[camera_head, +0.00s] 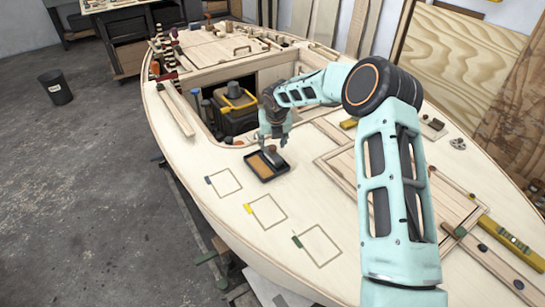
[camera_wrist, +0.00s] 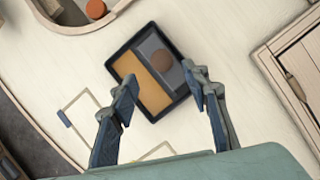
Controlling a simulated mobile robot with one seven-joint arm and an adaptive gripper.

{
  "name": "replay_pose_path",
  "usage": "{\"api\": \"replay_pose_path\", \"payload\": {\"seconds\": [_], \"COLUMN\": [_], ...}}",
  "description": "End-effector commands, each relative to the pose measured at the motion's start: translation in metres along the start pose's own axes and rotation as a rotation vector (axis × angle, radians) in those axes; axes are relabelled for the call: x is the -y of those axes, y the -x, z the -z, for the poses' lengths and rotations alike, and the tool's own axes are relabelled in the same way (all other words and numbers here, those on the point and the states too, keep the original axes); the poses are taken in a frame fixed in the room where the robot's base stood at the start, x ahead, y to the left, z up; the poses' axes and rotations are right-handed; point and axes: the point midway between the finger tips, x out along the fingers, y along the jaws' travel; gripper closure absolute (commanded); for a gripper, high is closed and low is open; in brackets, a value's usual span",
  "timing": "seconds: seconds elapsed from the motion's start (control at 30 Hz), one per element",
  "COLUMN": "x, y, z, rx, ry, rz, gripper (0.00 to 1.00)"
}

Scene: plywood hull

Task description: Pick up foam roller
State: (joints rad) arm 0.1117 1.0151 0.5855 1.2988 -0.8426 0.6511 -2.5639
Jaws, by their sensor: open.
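A small black tray (camera_head: 262,178) sits on the pale plywood deck, and it also shows in the wrist view (camera_wrist: 119,66). One side of it is ochre, and the other side is grey. A dark grey piece with a round brown top (camera_wrist: 168,61) shows there, likely the foam roller; in the head view a grey shape (camera_head: 273,156) stands in the tray under my gripper. My gripper (camera_head: 274,141) is above the tray, pointing down. Contact cannot be told.
Three outlined squares with blue, yellow and green tabs (camera_head: 267,212) mark the deck in front. A black toolbox with a yellow handle (camera_head: 237,108) stands in the recess behind. A wooden hatch panel (camera_head: 345,165) lies to the right. A yellow level (camera_head: 505,240) lies farther right.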

Motion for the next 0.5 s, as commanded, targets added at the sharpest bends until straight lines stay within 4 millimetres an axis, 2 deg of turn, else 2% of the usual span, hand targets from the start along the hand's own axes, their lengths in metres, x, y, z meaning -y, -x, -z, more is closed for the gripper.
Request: {"api": "replay_pose_path", "payload": {"seconds": [0.33, 0.5], "x": [0.005, 0.005], "y": [-0.037, -0.049], "z": [-0.005, -0.005], "rx": [-0.002, 0.000], "ry": [-0.001, 0.000], "rz": [0.000, 0.001], "gripper": [0.57, 0.57]}}
